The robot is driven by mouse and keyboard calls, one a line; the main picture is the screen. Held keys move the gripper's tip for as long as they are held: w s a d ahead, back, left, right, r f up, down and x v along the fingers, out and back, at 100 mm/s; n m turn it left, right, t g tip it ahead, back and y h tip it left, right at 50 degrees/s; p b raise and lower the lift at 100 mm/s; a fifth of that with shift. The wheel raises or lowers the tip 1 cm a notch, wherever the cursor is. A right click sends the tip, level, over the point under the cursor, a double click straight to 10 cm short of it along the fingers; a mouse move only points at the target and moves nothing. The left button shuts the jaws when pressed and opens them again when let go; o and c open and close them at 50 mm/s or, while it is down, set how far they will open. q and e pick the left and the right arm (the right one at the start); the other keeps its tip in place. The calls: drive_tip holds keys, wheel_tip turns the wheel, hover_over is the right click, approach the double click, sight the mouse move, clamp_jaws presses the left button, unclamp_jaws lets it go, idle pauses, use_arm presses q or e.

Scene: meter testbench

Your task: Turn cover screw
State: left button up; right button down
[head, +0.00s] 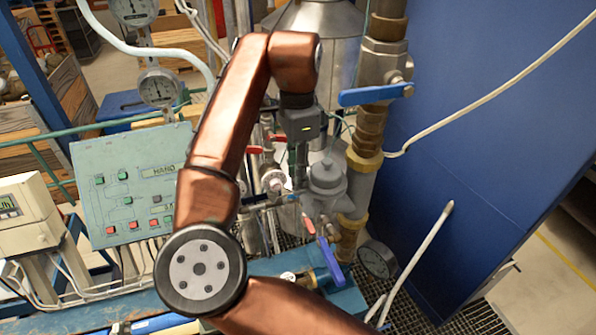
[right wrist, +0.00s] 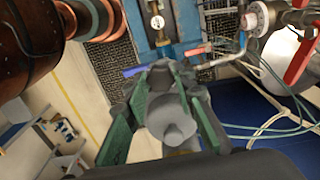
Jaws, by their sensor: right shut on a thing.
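My right gripper (head: 299,165) hangs at the end of the copper-coloured arm, beside the grey capped fitting (head: 326,178) on the pipework. In the right wrist view its two green-padded fingers (right wrist: 165,90) stand on either side of a grey round piece (right wrist: 172,130), which looks like the cover screw. The gripper is shut on this piece. In the head view the gripper body and fingers hide most of the contact. I cannot tell whether the piece is still seated in the fitting. My left gripper is in neither view.
A brass pipe with a blue lever valve (head: 375,94) rises right of the gripper. A large blue panel (head: 480,130) fills the right. A green control box (head: 125,185) stands at the left.

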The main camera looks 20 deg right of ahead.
drive_tip(key=n, duration=0.4)
drive_tip(key=shift+n, duration=0.3)
drive_tip(key=n, duration=0.4)
drive_tip(key=shift+s+n, duration=0.1)
drive_tip(key=shift+n, duration=0.3)
drive_tip(key=c, duration=1.6)
unclamp_jaws()
drive_tip(key=shift+r, duration=0.1)
drive_tip(key=shift+r, duration=3.9)
